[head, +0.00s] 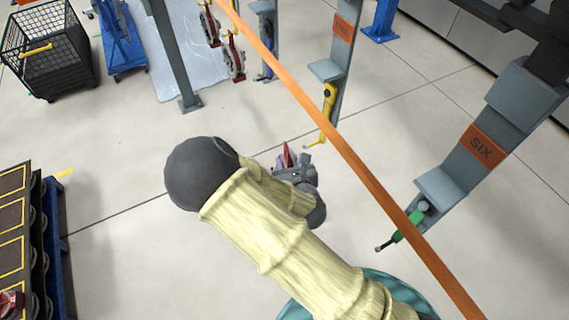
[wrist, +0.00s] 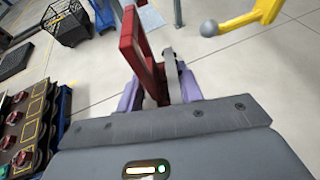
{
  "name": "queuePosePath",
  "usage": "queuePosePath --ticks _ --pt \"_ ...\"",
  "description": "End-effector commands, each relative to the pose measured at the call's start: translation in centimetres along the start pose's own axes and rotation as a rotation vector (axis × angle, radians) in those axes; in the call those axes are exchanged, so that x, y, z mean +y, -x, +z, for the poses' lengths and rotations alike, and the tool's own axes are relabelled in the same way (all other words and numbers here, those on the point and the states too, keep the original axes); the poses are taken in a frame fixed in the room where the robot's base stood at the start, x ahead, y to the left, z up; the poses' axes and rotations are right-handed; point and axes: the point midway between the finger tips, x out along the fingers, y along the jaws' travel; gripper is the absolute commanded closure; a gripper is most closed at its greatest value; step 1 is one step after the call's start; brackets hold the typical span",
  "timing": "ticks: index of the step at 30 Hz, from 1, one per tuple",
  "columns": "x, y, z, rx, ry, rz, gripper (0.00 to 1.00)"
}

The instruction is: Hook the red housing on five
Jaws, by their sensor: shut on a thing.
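My gripper (head: 291,168) is partly hidden behind my arm in the head view. In the wrist view its purple fingers (wrist: 160,93) are shut on the red housing (wrist: 131,42), which sticks up beyond them with a grey part beside it. A sliver of the red housing (head: 287,154) shows in the head view. A yellow hook (head: 328,104) hangs on the post under an orange sign (head: 342,40), whose small word looks like FIVE. In the wrist view the yellow hook (wrist: 262,14) has a grey ball tip, is at the upper right and stands apart from the housing.
The post with the sign SIX (head: 481,148) carries a green hook (head: 408,228) at the right. An orange rail (head: 350,155) crosses overhead. Other red housings (head: 234,58) hang farther back. A rack (head: 15,225) stands left and a wire cage (head: 50,50) behind. Floor between is clear.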

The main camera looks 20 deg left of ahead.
Motion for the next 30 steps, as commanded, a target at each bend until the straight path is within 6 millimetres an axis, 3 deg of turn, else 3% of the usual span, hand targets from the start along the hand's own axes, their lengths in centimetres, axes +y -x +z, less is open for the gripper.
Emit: queuePosePath --ticks 30 --pt "-4.0 -1.1 0.3 -0.006 -0.001 -0.001 1.00"
